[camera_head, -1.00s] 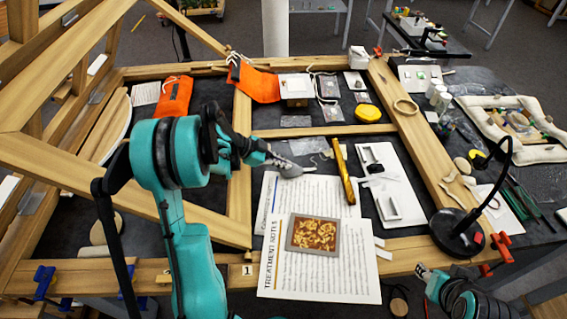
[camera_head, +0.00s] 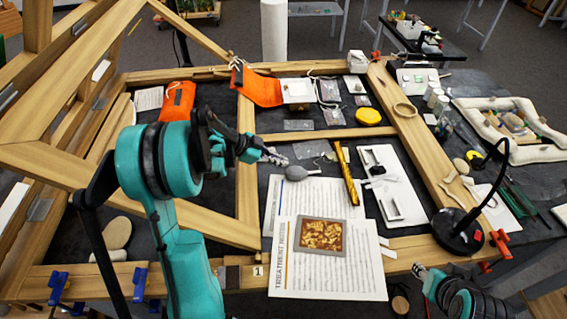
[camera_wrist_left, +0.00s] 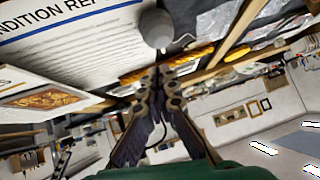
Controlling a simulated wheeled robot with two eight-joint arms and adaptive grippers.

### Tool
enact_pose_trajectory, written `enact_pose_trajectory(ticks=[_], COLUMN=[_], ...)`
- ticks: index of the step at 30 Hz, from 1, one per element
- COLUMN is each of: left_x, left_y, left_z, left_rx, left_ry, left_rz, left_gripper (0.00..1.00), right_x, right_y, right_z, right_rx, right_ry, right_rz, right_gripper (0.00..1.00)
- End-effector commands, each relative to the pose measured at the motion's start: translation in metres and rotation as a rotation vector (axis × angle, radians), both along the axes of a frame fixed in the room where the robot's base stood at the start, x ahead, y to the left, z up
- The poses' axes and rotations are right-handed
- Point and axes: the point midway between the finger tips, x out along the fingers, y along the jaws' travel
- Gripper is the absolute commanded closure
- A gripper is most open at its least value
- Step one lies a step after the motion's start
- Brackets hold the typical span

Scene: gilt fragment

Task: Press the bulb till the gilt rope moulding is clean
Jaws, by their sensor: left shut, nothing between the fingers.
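The grey bulb (camera_head: 297,173) lies at the top edge of the printed sheets, with a pointed nozzle to its right. The gilt rope moulding (camera_head: 348,175) is a narrow gold strip lying lengthwise just right of the bulb; how clean it is cannot be told. My left gripper (camera_head: 281,160) is shut and empty, just up and left of the bulb. In the left wrist view the bulb (camera_wrist_left: 156,28) shows beyond the shut fingertips (camera_wrist_left: 160,72), with the moulding (camera_wrist_left: 187,59) behind them. My right gripper (camera_head: 419,271) is at the lower right, away from both; its jaw opening is unclear.
A framed gilt fragment (camera_head: 322,236) lies on the treatment sheet (camera_head: 330,280). A white tray (camera_head: 408,190) lies right of the moulding. A black lamp (camera_head: 460,232) stands on the right rail. Wooden frame bars (camera_head: 245,160) surround the work area.

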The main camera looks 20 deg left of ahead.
Motion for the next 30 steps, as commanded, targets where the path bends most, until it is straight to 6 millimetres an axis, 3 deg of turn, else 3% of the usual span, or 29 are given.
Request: enact_pose_trajectory(ticks=[3, 10, 30], left_x=[-0.012, -0.028, -0.031], left_y=[0.014, 0.033, 0.037], left_z=[0.018, 0.038, 0.041], left_rx=[-0.001, -0.001, -0.001], left_ry=[-0.001, 0.0, 0.0], left_rz=[0.003, 0.0, -0.002], left_gripper=[1.0, 1.0, 1.0], right_x=[0.0, 0.0, 0.0], right_y=[0.0, 0.0, 0.0], right_z=[0.009, 0.016, 0.016], right_rx=[0.0, 0.0, 0.0], right_ry=[0.0, 0.0, 0.0], right_rz=[0.0, 0.0, 0.0], right_gripper=[0.6, 0.6, 0.6])
